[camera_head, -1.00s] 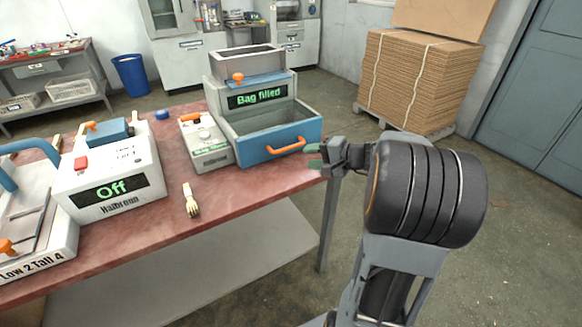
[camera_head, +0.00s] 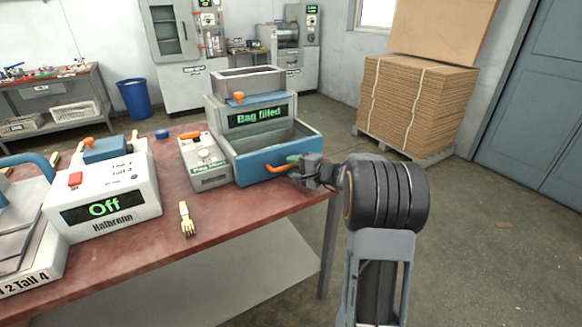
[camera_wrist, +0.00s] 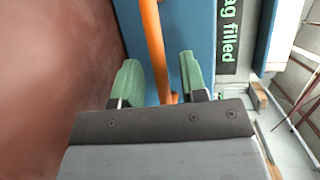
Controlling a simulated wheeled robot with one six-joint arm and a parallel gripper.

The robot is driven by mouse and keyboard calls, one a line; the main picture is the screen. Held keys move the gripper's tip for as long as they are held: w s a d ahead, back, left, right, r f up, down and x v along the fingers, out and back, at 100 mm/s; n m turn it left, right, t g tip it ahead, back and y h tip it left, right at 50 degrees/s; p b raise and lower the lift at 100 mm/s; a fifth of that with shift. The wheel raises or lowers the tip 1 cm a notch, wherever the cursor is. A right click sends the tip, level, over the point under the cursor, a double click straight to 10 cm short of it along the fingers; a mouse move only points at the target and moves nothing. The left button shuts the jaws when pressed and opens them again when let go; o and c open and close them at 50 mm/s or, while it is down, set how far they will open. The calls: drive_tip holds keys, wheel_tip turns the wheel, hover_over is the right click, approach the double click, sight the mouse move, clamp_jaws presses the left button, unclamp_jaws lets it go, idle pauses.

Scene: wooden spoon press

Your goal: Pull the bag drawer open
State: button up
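The blue bag drawer (camera_head: 253,169) sits in the grey and blue machine whose display (camera_head: 256,116) reads "Bag filled". The drawer stands out from the machine, and its open top shows. Its orange handle (camera_head: 281,167) is on the front face. My gripper (camera_head: 294,166) is at the right end of this handle in the head view. In the wrist view, my green fingertips (camera_wrist: 162,85) are apart, and the orange handle (camera_wrist: 152,40) runs between them without visible contact on either side. The inside of the drawer looks empty from here, though its bottom is partly hidden.
A small white device (camera_head: 204,160) with an orange lever stands left of the drawer. A white machine (camera_head: 105,195) reading "Off" and a wooden fork (camera_head: 186,218) are further left on the red table (camera_head: 240,207).

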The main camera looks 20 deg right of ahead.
drive_tip(key=shift+w+a+f, duration=0.15)
drive_tip(key=shift+w+a, duration=0.2)
drive_tip(key=shift+w, duration=0.25)
drive_tip(key=shift+c, duration=0.5)
clamp_jaws()
